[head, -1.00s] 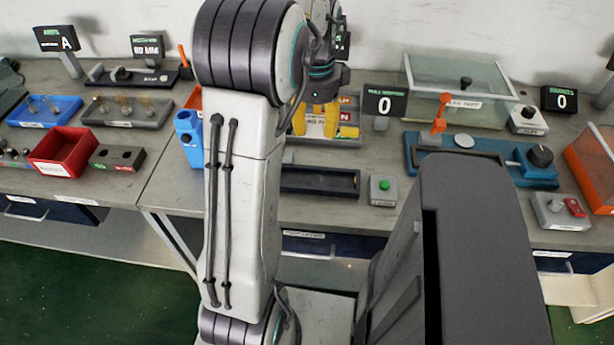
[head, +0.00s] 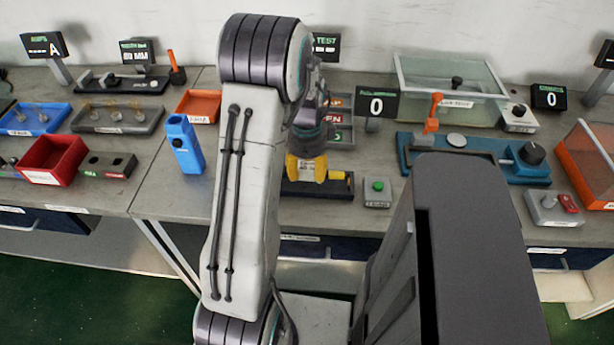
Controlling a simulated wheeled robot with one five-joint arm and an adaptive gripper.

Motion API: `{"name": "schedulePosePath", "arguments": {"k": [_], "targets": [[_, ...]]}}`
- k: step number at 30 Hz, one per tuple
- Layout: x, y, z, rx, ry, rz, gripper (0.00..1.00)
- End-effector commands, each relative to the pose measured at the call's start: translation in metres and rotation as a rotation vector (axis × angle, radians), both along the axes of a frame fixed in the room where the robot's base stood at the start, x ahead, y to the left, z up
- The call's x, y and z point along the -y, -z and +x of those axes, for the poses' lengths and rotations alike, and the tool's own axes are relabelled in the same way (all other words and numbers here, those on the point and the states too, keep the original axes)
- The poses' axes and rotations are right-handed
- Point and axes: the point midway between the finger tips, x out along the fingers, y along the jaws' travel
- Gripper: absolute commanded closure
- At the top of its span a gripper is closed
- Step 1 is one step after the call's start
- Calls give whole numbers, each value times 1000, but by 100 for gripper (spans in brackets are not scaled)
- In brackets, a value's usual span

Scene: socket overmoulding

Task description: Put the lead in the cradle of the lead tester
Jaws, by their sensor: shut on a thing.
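My gripper (head: 306,180) has yellow fingers that point down, and it is shut on the lead. A yellow end of the lead (head: 338,176) sticks out to the right of the fingers. The rest of the lead is hidden by the fingers. They are over the long black cradle (head: 347,190) of the lead tester at the front of the bench. The lead appears at or just above the cradle; I cannot tell whether it touches. A small grey box with a green button (head: 377,187) stands right of the cradle.
Behind the gripper is a tray with coloured labels (head: 343,134), partly hidden by my arm. A display reading 0 (head: 377,104) stands right of it. A blue fixture with an orange lever (head: 478,160) is further right. A blue holder (head: 184,145) stands to the left.

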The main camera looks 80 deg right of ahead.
Motion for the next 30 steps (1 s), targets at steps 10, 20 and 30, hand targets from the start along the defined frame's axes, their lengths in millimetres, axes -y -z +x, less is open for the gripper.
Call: {"name": "schedulePosePath", "arguments": {"k": [10, 20, 30], "targets": [[0, 28, 0, 0, 0, 0, 85], [0, 30, 0, 0, 0, 0, 85], [0, 30, 0, 0, 0, 0, 28]]}}
